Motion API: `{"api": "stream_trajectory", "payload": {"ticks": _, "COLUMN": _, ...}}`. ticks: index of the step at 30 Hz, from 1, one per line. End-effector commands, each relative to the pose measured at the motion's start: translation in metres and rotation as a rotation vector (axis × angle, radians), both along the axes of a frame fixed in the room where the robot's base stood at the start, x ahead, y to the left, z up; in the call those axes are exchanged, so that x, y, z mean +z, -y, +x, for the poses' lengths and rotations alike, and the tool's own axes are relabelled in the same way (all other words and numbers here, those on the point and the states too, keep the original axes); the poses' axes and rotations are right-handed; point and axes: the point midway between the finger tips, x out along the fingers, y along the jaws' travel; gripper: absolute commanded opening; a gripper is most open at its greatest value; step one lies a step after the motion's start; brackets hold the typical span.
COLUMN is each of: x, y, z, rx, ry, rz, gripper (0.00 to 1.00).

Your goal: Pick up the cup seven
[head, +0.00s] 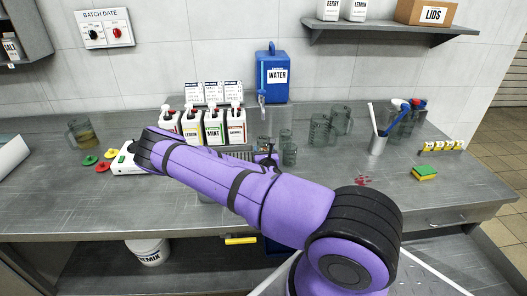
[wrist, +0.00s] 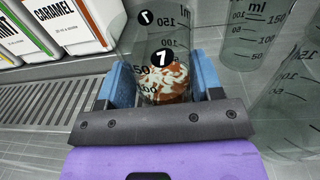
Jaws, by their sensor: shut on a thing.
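Cup seven (wrist: 162,35) is a clear measuring cup with black "7" badges and a millilitre scale. In the wrist view it stands between the blue fingers of my gripper (wrist: 163,82), which is shut on it. Brown and white swirled contents (wrist: 168,82) show low in the cup. In the head view my gripper (head: 266,158) is mostly hidden behind my purple arm, near the drip tray. The cup is hard to make out there. I cannot tell whether its base touches the counter.
Clear cups (wrist: 252,35) stand close on the right, one (wrist: 298,100) very near. Syrup bottles (head: 214,127) and a blue water dispenser (head: 272,78) stand behind. A metal holder (head: 378,143) and a sponge (head: 425,173) are farther right.

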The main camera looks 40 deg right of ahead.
Motion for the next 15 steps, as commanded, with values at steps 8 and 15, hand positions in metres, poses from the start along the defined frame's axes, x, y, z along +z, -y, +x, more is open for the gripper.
{"api": "stream_trajectory", "payload": {"ticks": 8, "x": 0.015, "y": 0.0, "z": 0.001, "rx": 0.001, "ry": 0.001, "rz": -0.001, "gripper": 0.31}}
{"api": "stream_trajectory", "payload": {"ticks": 15, "x": 0.036, "y": -0.01, "z": -0.014, "rx": 0.0, "ry": -0.004, "rz": -0.001, "gripper": 0.31}}
